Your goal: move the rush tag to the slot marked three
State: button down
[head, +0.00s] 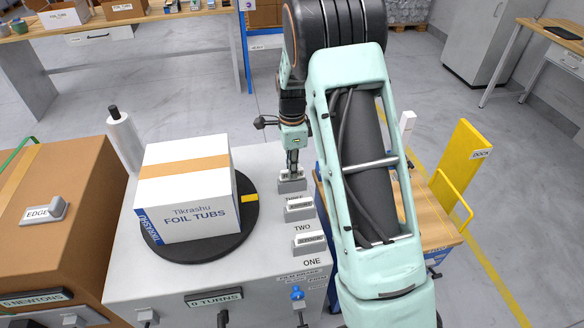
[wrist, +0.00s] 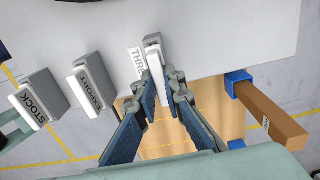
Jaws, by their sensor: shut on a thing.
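My gripper (head: 292,166) is shut on a white tag (head: 291,176) at the far grey holder (head: 291,187), beside the label THREE (head: 294,199). In the wrist view my gripper (wrist: 160,78) has its blue fingers on both sides of the tag (wrist: 156,68), which lines up with the grey holder (wrist: 152,41). The tag's lettering is mostly hidden, and I cannot tell whether it is fully seated. The export tag (head: 300,209) sits in the holder by TWO. The stock tag (head: 310,241) sits in the holder by ONE.
A white box marked FOIL TUBS (head: 186,190) stands on a black turntable (head: 247,222) left of the holders. A white cylinder (head: 124,137) stands behind it. A wooden surface (head: 428,205) and yellow dock post (head: 466,165) are at right.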

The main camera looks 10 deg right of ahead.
jog(key=shift+f, duration=0.4)
jog(key=c, duration=1.9)
grip_release()
jog(key=shift+c, duration=0.2)
notch_tip(320, 180, up, 12)
